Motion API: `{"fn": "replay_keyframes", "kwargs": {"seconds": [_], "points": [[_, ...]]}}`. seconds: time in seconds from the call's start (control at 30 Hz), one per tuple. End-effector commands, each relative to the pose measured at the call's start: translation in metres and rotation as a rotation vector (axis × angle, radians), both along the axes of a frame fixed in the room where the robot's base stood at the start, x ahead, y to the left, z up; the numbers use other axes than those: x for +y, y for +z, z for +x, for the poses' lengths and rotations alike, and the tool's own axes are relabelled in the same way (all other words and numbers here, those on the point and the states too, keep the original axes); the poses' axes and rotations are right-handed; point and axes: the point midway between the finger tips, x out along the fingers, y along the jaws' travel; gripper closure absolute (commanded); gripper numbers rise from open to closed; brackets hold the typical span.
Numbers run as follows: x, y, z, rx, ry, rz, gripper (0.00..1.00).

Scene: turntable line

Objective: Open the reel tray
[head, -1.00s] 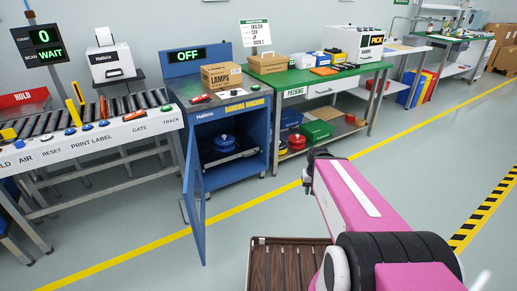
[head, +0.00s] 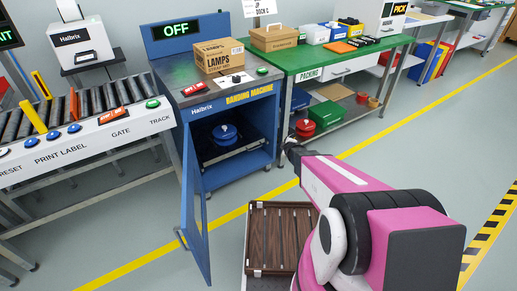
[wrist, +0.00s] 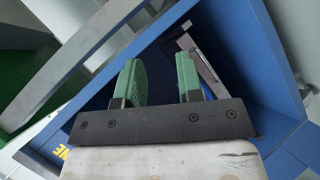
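The blue banding machine (head: 262,130) stands with its front door (head: 196,215) swung open. Inside its lower bay, a blue reel (head: 226,133) sits on the dark reel tray (head: 238,153). The tray appears to be inside the bay. My gripper (head: 291,152) is to the right of the machine's front in the head view; its fingers are hard to make out there. In the wrist view my gripper (wrist: 158,78) has two green fingers standing apart with nothing between them. Blue machine panels lie beyond them, with a grey metal piece (wrist: 206,68) beside the right finger.
A green packing table (head: 330,65) with a lower shelf stands right of the machine. A roller conveyor (head: 90,105) is on the left. A carton (head: 219,56) sits on the machine. The open door juts forward.

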Motion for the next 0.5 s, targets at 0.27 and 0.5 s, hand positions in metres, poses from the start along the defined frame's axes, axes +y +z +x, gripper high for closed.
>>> {"fn": "replay_keyframes", "kwargs": {"seconds": [0.27,0.5], "points": [[0.074,-0.07,0.015,-0.303,0.448,-0.161,0.66],[0.098,-0.087,0.007,-0.407,0.586,-0.195,0.66]]}}
